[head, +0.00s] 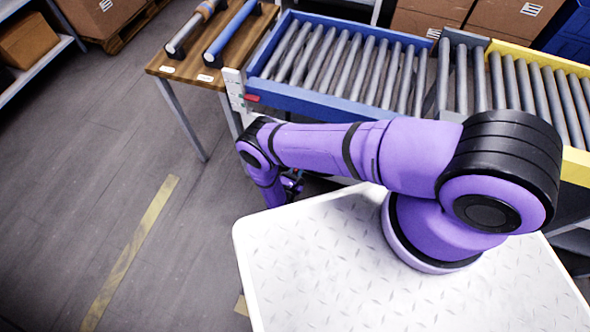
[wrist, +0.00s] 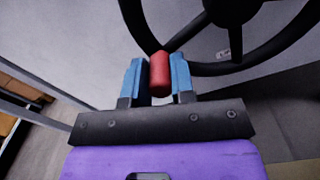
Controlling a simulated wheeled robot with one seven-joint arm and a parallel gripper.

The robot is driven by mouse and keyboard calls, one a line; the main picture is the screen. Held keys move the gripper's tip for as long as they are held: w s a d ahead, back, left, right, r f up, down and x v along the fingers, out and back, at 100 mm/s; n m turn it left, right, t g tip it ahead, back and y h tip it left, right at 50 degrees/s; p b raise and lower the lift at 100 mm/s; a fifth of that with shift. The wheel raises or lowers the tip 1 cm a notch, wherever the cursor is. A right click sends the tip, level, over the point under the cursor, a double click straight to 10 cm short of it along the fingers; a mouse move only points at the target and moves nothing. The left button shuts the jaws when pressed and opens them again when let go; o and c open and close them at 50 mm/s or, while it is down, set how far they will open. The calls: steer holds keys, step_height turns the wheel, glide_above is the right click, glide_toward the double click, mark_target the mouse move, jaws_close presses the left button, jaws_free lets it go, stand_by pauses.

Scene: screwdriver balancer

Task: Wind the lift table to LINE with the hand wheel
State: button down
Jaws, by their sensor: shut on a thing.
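In the wrist view, my gripper (wrist: 160,68) is shut on the red knob (wrist: 160,78) of the hand wheel, with a blue finger on each side. The black hand wheel (wrist: 235,69) fills the top of that view, and the knob is at its lower left rim. In the head view, my purple arm hides the wheel and most of my gripper. A blue-framed roller table (head: 345,105), apparently the lift table, stands behind the arm. A red pointer (head: 252,97) shows by its left post; LINE cannot be read there.
A yellow-framed roller conveyor (head: 575,164) stands to the right. A wooden side table (head: 240,52) at the left holds two rod-shaped tools (head: 230,32). Boxes (head: 515,15) stand behind. The grey floor (head: 90,150) at the left is open, with a yellow stripe.

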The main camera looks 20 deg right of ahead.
steer(key=shift+w+a, duration=0.2)
steer(key=shift+a, duration=0.05)
steer(key=c, duration=1)
jaws_free()
steer(key=shift+o, duration=0.2)
steer(key=shift+s+d, duration=0.1)
steer(key=shift+s, duration=0.1)
